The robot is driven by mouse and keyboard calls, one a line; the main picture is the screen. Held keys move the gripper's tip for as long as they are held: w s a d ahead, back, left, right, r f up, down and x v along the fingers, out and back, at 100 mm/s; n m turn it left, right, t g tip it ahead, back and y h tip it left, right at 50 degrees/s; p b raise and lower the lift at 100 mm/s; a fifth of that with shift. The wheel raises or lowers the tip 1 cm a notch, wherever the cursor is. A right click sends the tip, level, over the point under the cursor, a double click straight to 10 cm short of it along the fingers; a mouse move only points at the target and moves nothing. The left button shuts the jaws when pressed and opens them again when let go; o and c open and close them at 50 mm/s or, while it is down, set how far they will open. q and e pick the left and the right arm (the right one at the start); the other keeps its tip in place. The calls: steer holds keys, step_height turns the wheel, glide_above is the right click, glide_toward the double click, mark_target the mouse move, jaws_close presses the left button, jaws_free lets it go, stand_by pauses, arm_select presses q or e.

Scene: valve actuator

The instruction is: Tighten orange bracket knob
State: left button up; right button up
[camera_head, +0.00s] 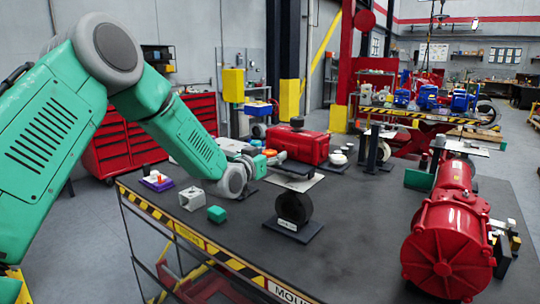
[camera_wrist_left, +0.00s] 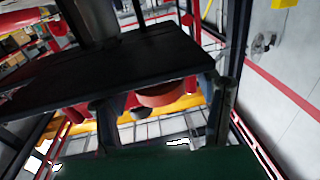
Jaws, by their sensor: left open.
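A small orange knob (camera_head: 270,153) shows near the middle of the table, just left of the red valve actuator body (camera_head: 308,146). My left arm comes in from the left, and its gripper (camera_head: 256,161) is close to the knob and partly hidden by my wrist. In the left wrist view an orange-red round disc (camera_wrist_left: 168,94), likely the knob, lies between the two dark fingers of my open left gripper (camera_wrist_left: 163,106). I cannot tell whether the fingers touch it. A dark plate (camera_wrist_left: 130,75) covers part of the left wrist view. My right gripper is not in view.
A black wheel on a stand (camera_head: 293,208) is in front. A large red actuator (camera_head: 447,245) fills the right.

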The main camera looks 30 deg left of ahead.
arm_select(q)
steer(key=c, duration=1.2)
steer(key=shift+m+h, duration=0.3)
steer(key=shift+h, duration=0.2)
steer(key=shift+a+m+h, duration=0.1)
steer(key=shift+m+h, duration=0.4)
steer(key=shift+h, duration=0.3)
steer(key=shift+m+h, duration=0.7)
steer(key=shift+h, duration=0.4)
steer(key=shift+m+g+h+p, duration=0.6)
steer(key=shift+m+g+h, duration=0.3)
steer(key=shift+m+h, duration=0.8)
steer(key=shift+h, duration=0.5)
